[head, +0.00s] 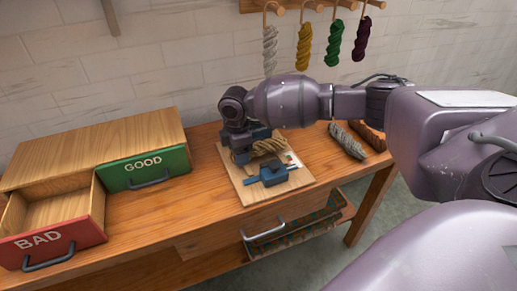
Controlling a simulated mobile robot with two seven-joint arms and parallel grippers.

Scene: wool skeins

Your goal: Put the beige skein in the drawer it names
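The beige skein (270,146) lies on a wooden board (238,188) on the workbench, partly hidden by my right gripper (250,148). That gripper points down at the skein's left part; whether its fingers are closed on it is unclear. A small pale card (293,159) is at the board's right side, too small to read. A blue device (269,173) sits at the board's front. The red BAD drawer (45,242) is pulled out, and its visible inside looks empty. The green GOOD drawer (145,169) is shut. My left gripper is out of view.
A grey skein (347,140) and a brown skein (371,136) lie at the bench's right end. Several skeins hang from a wall rack (289,5). The bench between cabinet and board is clear.

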